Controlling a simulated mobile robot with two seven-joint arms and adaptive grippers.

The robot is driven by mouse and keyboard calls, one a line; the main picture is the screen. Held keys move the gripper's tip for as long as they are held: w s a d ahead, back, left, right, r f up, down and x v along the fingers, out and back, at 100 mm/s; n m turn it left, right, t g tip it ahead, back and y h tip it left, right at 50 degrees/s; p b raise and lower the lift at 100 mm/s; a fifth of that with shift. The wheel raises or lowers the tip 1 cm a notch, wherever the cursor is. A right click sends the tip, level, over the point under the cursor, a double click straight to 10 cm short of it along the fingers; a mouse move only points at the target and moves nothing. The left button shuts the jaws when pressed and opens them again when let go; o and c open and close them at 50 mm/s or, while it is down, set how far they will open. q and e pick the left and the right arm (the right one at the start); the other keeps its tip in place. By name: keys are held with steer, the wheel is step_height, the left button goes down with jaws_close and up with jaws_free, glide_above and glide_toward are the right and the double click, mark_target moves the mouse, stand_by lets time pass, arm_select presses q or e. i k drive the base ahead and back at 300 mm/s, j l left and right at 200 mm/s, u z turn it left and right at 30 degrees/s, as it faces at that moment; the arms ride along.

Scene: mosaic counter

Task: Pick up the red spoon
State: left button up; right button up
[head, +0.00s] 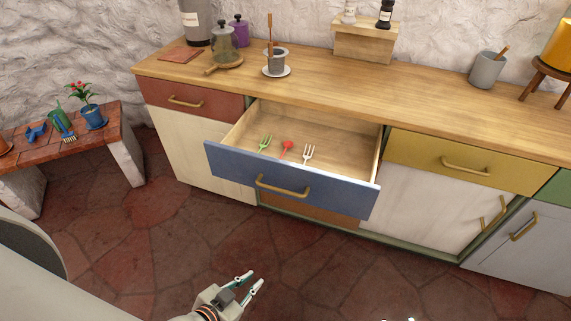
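The red spoon (287,146) lies in the open drawer with the blue front (236,173), between a green fork (265,143) and a cream fork (308,153). Its bowl points toward the back of the drawer and its handle toward the front. My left gripper (254,281) is open and empty, over the floor in front of the drawer and well apart from the spoon. Small pale tips at the bottom edge (397,320) look like part of my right gripper; the rest is out of frame.
The wooden counter (340,85) overhangs the drawer's back. It holds a grey cup on a saucer (276,68), jars and a grey mug (487,70). A brick bench (105,133) with plants stands at left. Stone floor in front is clear.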

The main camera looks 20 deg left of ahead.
mark_target(287, 144)
steer(key=j+z, duration=0.2)
steer(key=z, duration=0.35)
steer(key=j+z, duration=0.25)
steer(key=j, duration=0.2)
steer(key=k+j+z, duration=0.1)
steer(key=j+z, duration=0.15)
steer(key=j, duration=0.5)
steer(key=k+j+z, duration=0.1)
steer(key=j, duration=0.25)
steer(key=k+j, duration=0.1)
steer(key=j, duration=0.2)
